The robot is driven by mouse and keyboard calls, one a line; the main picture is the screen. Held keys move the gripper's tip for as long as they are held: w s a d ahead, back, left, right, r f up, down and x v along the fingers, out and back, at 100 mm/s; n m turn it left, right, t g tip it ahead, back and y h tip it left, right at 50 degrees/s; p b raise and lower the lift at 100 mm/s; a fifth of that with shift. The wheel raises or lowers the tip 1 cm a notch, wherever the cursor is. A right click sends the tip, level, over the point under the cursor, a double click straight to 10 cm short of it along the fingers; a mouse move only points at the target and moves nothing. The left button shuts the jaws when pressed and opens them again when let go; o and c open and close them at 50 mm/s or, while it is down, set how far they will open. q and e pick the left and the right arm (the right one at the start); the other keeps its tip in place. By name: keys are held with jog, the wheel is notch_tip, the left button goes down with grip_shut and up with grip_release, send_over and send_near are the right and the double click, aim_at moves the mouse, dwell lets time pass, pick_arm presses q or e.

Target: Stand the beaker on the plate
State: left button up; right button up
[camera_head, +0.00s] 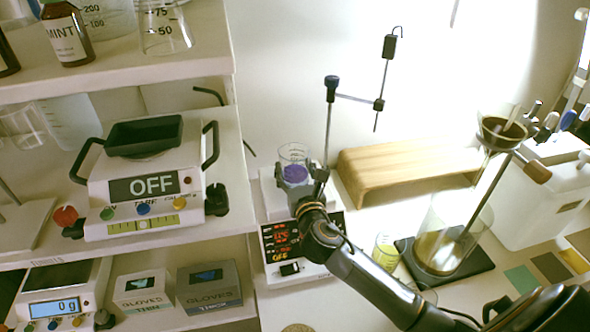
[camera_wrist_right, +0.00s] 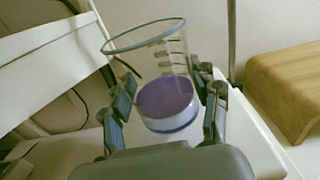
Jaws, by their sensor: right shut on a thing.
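The beaker (camera_head: 294,156) is clear glass with purple liquid in the bottom. In the right wrist view the beaker (camera_wrist_right: 168,98) sits between the two fingers of my right gripper (camera_wrist_right: 167,100), looking slightly tilted in that view. In the head view my right gripper (camera_head: 300,183) reaches in from the lower right and is shut on it. The plate (camera_head: 270,198) is the white top of a device with a dark red-lit display, right below the beaker. The gripper hides the beaker's base, so I cannot tell whether it touches the plate. My left gripper is not in view.
A stand rod with a clamp (camera_head: 331,120) rises close behind the plate. A shelf with a scale (camera_head: 150,190) is close on the left. A small beaker (camera_head: 386,252) and a funnel stand (camera_head: 470,225) stand at right.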

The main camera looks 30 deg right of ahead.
jog(key=o, duration=1.3)
jog(key=shift+f, duration=0.1)
jog(key=shift+s, duration=0.15)
jog(key=v, duration=1.1)
jog(key=shift+s+a+b, duration=0.1)
jog(key=shift+s+b, duration=0.3)
